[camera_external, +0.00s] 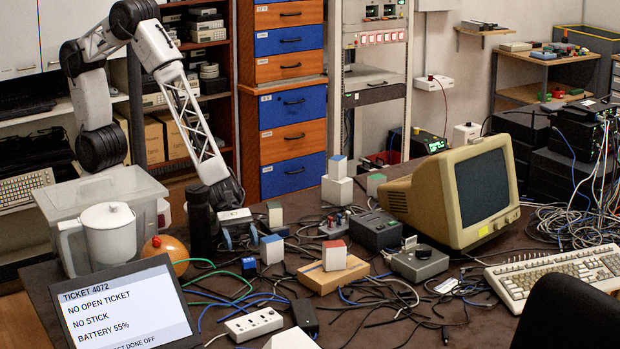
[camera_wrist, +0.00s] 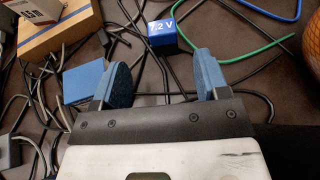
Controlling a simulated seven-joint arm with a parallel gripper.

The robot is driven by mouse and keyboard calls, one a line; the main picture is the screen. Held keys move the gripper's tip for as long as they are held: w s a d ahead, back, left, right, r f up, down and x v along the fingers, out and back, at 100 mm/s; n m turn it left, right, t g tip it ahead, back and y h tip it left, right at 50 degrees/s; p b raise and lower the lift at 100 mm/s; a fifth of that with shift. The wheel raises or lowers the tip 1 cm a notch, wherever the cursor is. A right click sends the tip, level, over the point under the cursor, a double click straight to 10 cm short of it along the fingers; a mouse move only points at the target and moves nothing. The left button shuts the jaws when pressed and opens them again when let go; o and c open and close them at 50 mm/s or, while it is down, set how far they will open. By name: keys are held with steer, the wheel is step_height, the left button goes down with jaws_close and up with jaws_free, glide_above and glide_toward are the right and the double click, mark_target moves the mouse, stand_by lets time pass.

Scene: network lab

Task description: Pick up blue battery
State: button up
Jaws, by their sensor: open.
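A dark blue block marked "7.2 V" (camera_wrist: 165,38), which looks like the blue battery, stands on the table in the wrist view. It is ahead of my gripper (camera_wrist: 163,82), between the lines of its two fingers and apart from them. My gripper (camera_external: 241,238) is open and empty, with blue finger pads. A second, plain blue block (camera_wrist: 82,84) shows just left of the left finger.
A wooden board (camera_external: 333,272) with a red and white block (camera_external: 334,255) lies to the right. Green cables (camera_external: 235,290) and blue cables run around the blocks. An orange ball (camera_external: 170,252) and a screen (camera_external: 128,309) are at the left. A power strip (camera_external: 254,323) lies in front.

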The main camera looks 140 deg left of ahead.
mark_target(247, 258)
steer(key=shift+w+d+f, duration=0.1)
steer(key=shift+w+f, duration=0.1)
steer(key=shift+w, duration=0.2)
steer(key=shift+x, duration=2.55)
steer(key=shift+d+r, duration=0.15)
steer(key=shift+d, duration=0.05)
steer(key=shift+c, duration=0.3)
steer(key=c, duration=1)
steer(key=shift+r, duration=0.15)
step_height(247, 258, up, 10)
